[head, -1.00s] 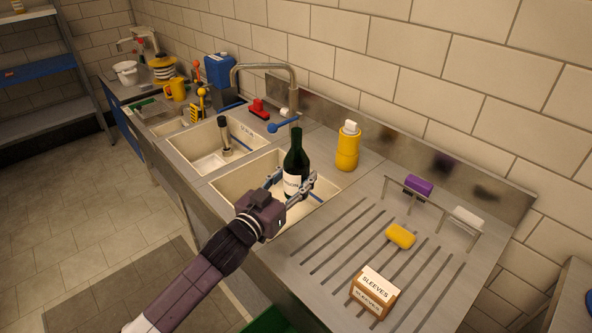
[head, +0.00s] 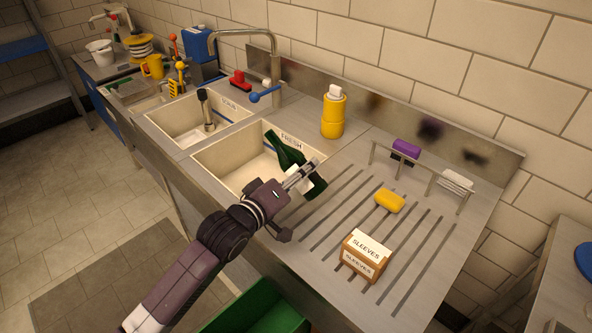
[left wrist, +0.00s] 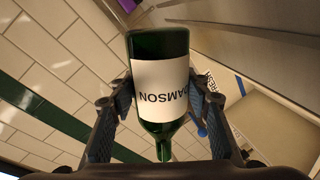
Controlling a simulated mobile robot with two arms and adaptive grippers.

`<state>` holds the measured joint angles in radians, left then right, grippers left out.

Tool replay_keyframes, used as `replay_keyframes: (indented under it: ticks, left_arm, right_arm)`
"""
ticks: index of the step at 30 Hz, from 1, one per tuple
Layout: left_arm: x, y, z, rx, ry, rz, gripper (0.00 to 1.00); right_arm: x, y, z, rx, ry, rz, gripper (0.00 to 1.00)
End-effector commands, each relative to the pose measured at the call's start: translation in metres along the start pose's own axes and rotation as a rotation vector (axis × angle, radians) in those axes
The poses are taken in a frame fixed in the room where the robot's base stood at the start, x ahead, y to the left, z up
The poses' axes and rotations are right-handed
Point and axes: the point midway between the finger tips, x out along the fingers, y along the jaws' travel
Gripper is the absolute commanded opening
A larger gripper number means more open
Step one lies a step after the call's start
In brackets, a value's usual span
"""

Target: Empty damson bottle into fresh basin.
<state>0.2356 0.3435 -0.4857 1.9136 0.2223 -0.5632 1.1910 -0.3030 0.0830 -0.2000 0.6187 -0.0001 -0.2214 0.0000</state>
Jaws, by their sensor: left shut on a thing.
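My left gripper (head: 303,177) comes in from the left and is shut on the dark green damson bottle (head: 287,150). The bottle is tilted well over at the right side of the basin marked FRESH (head: 228,160), its neck toward the upper left, over the basin. In the left wrist view the bottle (left wrist: 160,45) sits between both fingers, and its white label reads DAMSON upside down. I cannot see any liquid leaving the mouth. My right gripper is not in view.
A second basin (head: 172,122) with a dark-handled brush (head: 206,108) lies to the left. A tap (head: 274,62) stands behind. A green bin (head: 258,308) is below.

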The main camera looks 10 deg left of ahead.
Motion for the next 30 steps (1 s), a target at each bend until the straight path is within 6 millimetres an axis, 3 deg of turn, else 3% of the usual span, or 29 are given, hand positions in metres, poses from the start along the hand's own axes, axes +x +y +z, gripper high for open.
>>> replay_keyframes:
  ticks: [3, 15, 19, 30]
  left_arm:
    - [-0.002, 0.010, -0.006, -0.096, -0.020, -0.002, 0.10]
    - [-0.005, 0.024, -0.025, -0.498, -0.109, -0.001, 0.10]
    - [-0.004, 0.019, -0.020, -0.507, -0.113, 0.000, 0.10]
    - [-0.007, 0.031, -0.034, -0.661, -0.150, -0.003, 0.10]
  right_arm:
    - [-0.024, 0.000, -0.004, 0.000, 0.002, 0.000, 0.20]
    - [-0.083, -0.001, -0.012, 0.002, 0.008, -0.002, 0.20]
    - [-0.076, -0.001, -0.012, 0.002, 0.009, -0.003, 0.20]
    - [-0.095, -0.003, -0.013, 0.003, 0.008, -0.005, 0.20]
